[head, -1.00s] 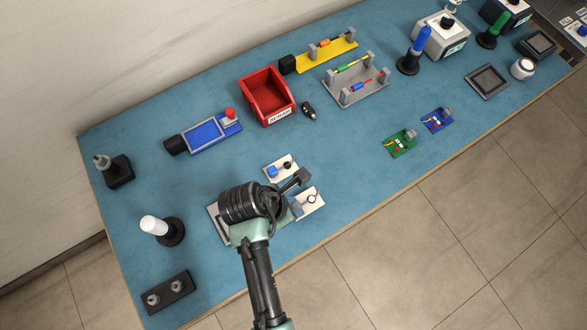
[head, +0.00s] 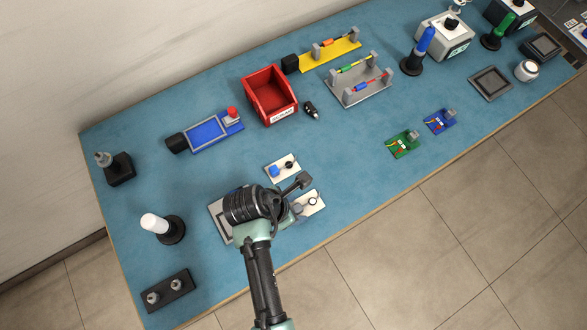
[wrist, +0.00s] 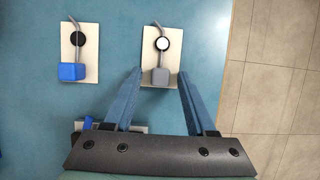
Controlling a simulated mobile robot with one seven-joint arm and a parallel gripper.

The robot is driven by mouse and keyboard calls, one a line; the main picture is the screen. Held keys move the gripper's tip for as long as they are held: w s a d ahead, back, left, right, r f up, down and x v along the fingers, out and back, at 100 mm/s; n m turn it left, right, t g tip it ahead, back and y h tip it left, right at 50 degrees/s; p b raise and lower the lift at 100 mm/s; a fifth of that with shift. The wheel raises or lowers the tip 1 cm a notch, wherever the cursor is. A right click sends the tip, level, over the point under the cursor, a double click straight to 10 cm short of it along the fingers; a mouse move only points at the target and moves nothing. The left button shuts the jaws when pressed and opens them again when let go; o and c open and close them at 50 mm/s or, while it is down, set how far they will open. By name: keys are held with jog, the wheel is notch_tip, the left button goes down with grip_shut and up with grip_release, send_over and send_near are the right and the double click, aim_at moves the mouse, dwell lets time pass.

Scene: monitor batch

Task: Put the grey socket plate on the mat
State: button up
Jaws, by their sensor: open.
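The grey socket plate (head: 315,203) is a pale plate with a grey block and a round disc, near the table's front edge; my wrist partly covers it in the head view. In the wrist view the grey socket plate (wrist: 149,38) lies ahead of my gripper (wrist: 158,74). My gripper is open, its fingertips on either side of the grey block, with gaps visible. Contact and height are unclear. A grey-framed flat piece (head: 217,222) lies partly hidden under my wrist. A dark-framed square pad (head: 490,83) lies at the far right. I cannot tell which is the mat.
A similar plate with a blue block (head: 274,171) lies beside the grey one, and also left in the wrist view (wrist: 91,40). A red bin (head: 270,95) stands behind. Green (head: 403,143) and blue (head: 439,121) boards lie right.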

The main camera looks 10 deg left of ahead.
jog(key=p+v, duration=0.2)
jog(key=v, duration=1)
jog(key=w+a+r+m+t+y, duration=0.3)
jog(key=w+r+m+t, duration=0.45)
jog(key=w+r, duration=0.9)
jog(key=w+d+r+m+t+y, duration=0.1)
jog(key=w+r+m+t, duration=0.15)
jog(key=r, duration=0.55)
jog(key=w+d+r+m+t, duration=0.1)
jog(key=w+r+m+t, duration=0.15)
jog(key=r, duration=0.55)
notch_tip(320, 180, up, 16)
jog(key=s+d+m+t, duration=0.2)
jog(key=d+m+t, duration=0.1)
jog(key=m+t, duration=0.25)
jog(key=s+d+r+m+t, duration=0.1)
jog(key=s+r+m+t, duration=0.2)
jog(key=s+r, duration=0.2)
jog(key=s+d+r+m+t, duration=0.2)
jog(key=s+r+m+t, duration=0.1)
jog(key=r, duration=0.8)
jog(key=shift+s+d+r+m+t, duration=0.35)
jog(key=shift+s+m, duration=0.25)
jog(key=shift+s, duration=0.35)
jog(key=shift+f+b, duration=0.1)
jog(key=shift+b, duration=0.2)
